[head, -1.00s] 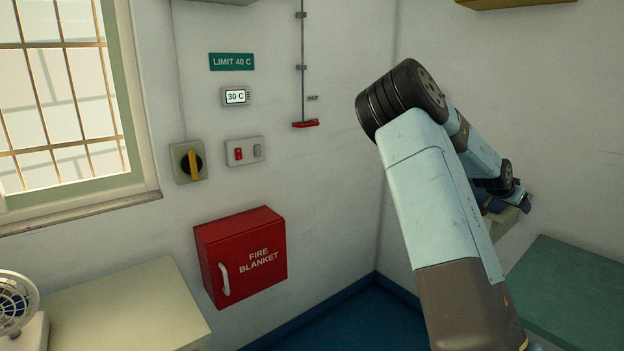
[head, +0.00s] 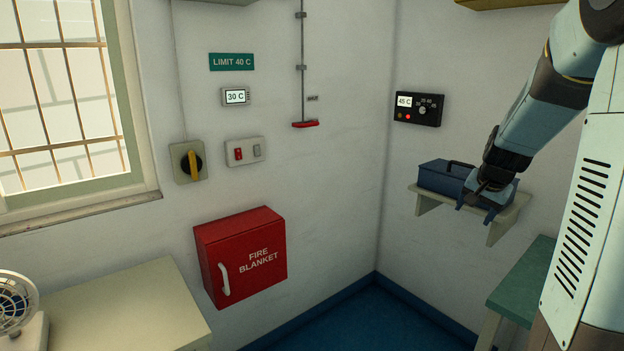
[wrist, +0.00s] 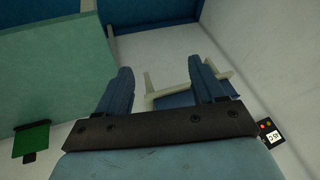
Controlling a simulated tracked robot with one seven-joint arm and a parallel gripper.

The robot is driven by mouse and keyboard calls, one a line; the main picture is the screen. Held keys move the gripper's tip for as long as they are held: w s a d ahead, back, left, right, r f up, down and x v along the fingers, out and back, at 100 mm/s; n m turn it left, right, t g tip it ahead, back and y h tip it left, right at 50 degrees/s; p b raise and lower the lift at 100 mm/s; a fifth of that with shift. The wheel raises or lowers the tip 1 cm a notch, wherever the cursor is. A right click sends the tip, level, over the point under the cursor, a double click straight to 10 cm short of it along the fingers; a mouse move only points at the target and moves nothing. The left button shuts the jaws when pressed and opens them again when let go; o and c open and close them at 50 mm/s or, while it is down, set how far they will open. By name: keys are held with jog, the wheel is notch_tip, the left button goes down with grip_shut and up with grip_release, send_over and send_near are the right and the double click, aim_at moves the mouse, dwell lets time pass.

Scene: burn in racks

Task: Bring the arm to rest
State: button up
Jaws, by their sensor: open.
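My arm (head: 545,105) reaches in from the right of the head view. It bends down toward a small wall shelf at the right. My gripper (head: 479,208) is in front of that shelf, near a dark blue toolbox; whether it touches the box I cannot tell. In the wrist view my gripper (wrist: 166,82) shows two blue fingers spread apart with nothing held between them. Part of the toolbox (wrist: 178,99) shows beyond and between the fingers.
The toolbox (head: 440,178) stands on the wall shelf (head: 428,201). A black control box (head: 418,109) reading 45 C hangs above it. A green-topped table (head: 527,282) is at the lower right. A red fire blanket cabinet (head: 243,257) and a pale bench (head: 125,310) are left. Blue floor lies between.

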jog(key=s+a+r+n, duration=0.2)
jog(key=s+a, duration=0.4)
jog(key=s, duration=0.3)
jog(key=s+a+r+n, duration=0.3)
jog(key=s+a, duration=0.3)
jog(key=s, duration=0.3)
jog(key=s+a+r+n+y, duration=0.1)
jog(key=s+a+r+n, duration=0.2)
jog(key=s, duration=0.6)
jog(key=a, duration=0.2)
jog(key=shift+a+r+n, duration=0.15)
jog(key=shift+a+n, duration=0.15)
jog(key=shift+a, duration=0.1)
jog(key=shift+c, duration=0.4)
